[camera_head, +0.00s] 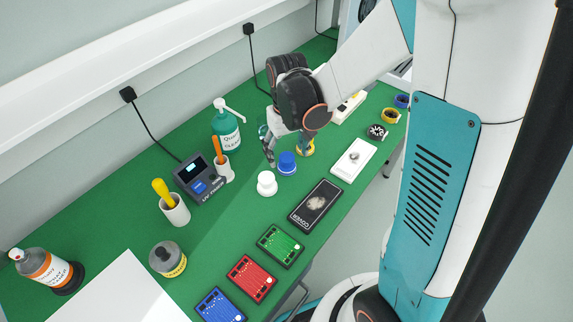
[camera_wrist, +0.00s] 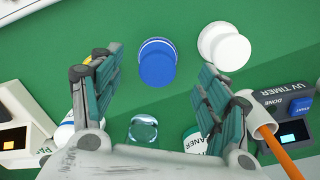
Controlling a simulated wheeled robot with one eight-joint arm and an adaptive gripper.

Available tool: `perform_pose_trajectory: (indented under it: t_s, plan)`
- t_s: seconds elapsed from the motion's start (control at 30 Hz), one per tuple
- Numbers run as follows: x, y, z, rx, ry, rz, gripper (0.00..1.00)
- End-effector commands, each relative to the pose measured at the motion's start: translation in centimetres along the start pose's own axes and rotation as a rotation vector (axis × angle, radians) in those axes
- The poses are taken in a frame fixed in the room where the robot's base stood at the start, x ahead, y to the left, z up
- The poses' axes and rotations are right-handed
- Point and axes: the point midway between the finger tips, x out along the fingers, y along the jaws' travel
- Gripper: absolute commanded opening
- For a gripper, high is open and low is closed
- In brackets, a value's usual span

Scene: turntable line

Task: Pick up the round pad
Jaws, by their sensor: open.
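I cannot tell for sure which thing is the round pad. A small clear, teal-tinted disc shows low between my fingers in the wrist view (camera_wrist: 143,128). A pale round piece (camera_head: 317,201) lies on the black tray marked COVER. A small round piece (camera_head: 354,156) lies on the white plate. My gripper (camera_head: 287,149) is open and empty above the green table, near the blue-capped pot (camera_head: 287,164). In the wrist view, my fingers (camera_wrist: 158,64) stand apart, with the blue lid (camera_wrist: 157,63) between and beyond their tips.
A white-capped pot (camera_head: 267,184) stands beside the blue one. The UV timer (camera_head: 200,178), a cup with an orange-handled tool (camera_head: 224,169) and a cleaner bottle (camera_head: 227,128) stand toward the wall. Green, red and blue boards (camera_head: 251,278) line the front edge.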

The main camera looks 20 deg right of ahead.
Motion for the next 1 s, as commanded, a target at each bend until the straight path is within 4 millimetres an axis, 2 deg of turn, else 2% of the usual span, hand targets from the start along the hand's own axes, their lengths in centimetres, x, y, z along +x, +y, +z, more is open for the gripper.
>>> perform_pose_trajectory:
  t_s: [0.17, 0.4, 0.67, 0.7, 0.9, 0.97, 1.0]
  plan:
    - [1.3, 0.1, -0.2, 0.000, 0.000, 0.000, 0.69]
    - [4.8, 0.2, -0.6, 0.000, 0.000, 0.000, 0.69]
    - [5.2, 0.2, -0.5, 0.000, 0.000, 0.000, 0.69]
    - [5.2, 0.2, -0.5, 0.000, 0.000, 0.000, 0.67]
    - [5.2, 0.2, -0.6, 0.000, 0.000, 0.000, 0.23]
    - [5.2, 0.2, -0.6, 0.000, 0.000, 0.000, 0.23]
    - [5.2, 0.2, -0.5, 0.000, 0.000, 0.000, 0.19]
